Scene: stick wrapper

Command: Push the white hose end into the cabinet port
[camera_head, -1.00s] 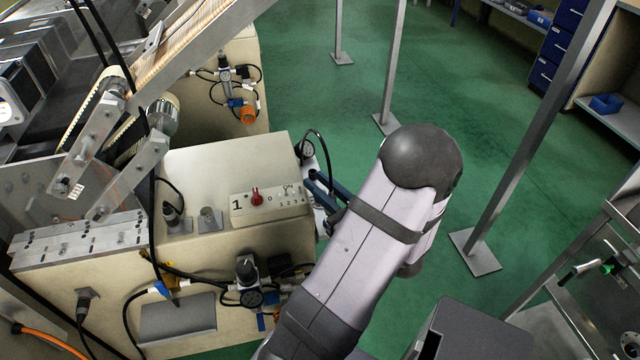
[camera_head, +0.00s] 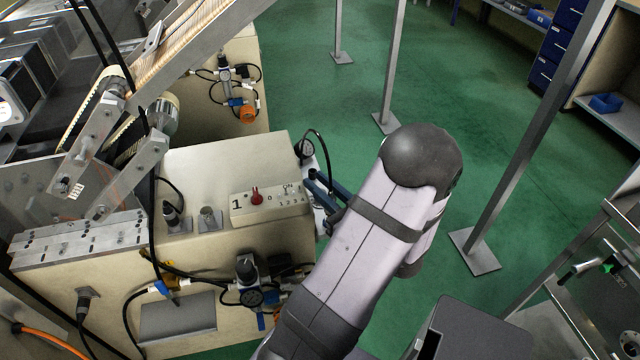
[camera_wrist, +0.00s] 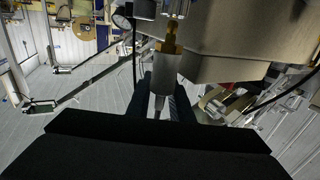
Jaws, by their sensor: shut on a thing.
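The beige cabinet (camera_head: 215,160) stands left of my arm in the head view. My gripper (camera_head: 322,188) is at the cabinet's right side, partly hidden by my arm. In the wrist view my gripper (camera_wrist: 160,98) has its dark fingers closed around the lower end of a pale grey cylindrical piece (camera_wrist: 165,70), which I take as the hose end. A brass fitting (camera_wrist: 172,36) sits directly above it, beside the cabinet wall (camera_wrist: 235,35). The cylinder appears in line with the brass fitting and touching it. I cannot tell how deep it is seated. The port opening is hidden.
A round gauge (camera_head: 304,149) with a looping black hose stands beside my gripper. A switch box (camera_head: 268,203) lies on the cabinet top. Regulators and cables (camera_head: 250,285) hang on the cabinet's front. Metal posts (camera_head: 392,70) stand on the open green floor to the right.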

